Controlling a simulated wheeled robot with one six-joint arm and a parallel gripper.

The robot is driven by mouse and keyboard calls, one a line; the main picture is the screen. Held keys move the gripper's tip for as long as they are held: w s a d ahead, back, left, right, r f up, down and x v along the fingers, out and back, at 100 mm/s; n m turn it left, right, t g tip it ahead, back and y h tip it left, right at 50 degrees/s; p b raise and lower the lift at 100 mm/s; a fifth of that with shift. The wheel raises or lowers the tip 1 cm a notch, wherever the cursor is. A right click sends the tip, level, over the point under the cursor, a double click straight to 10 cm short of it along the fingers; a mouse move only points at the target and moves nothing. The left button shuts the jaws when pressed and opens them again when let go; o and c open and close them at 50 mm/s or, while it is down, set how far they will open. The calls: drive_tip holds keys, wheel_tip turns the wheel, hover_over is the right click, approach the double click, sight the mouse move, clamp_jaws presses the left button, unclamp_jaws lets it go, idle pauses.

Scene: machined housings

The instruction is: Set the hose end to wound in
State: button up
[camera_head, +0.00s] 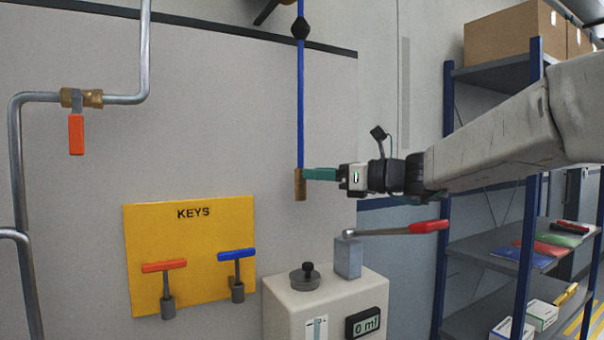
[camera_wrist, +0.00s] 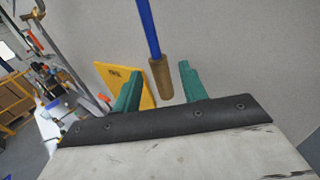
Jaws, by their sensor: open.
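The blue hose (camera_head: 300,100) hangs straight down from above, with a black bead-like stop (camera_head: 300,28) high on it. Its brass-coloured hose end (camera_head: 300,186) hangs in front of the grey wall panel. My gripper (camera_head: 318,174) reaches in from the right, its green fingers level with the top of the hose end. In the wrist view the hose end (camera_wrist: 161,78) shows between the two spread green fingers (camera_wrist: 158,88), nearer the right one. The gripper is open; I cannot tell whether a finger touches the hose end.
A yellow KEYS board (camera_head: 190,255) holds an orange-handled key (camera_head: 164,268) and a blue-handled key (camera_head: 237,256). Below my gripper stands a white box (camera_head: 325,300) with a red-handled lever (camera_head: 428,227). A pipe valve (camera_head: 76,135) is at left, a blue shelf rack (camera_head: 450,200) at right.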

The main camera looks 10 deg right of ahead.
sight(301, 173)
drive_tip(key=x, duration=0.5)
drive_tip(key=shift+s, duration=0.1)
clamp_jaws()
wheel_tip(301, 173, up, 10)
drive_tip(key=shift+d+f, duration=0.1)
unclamp_jaws()
drive_tip(key=shift+s, duration=0.1)
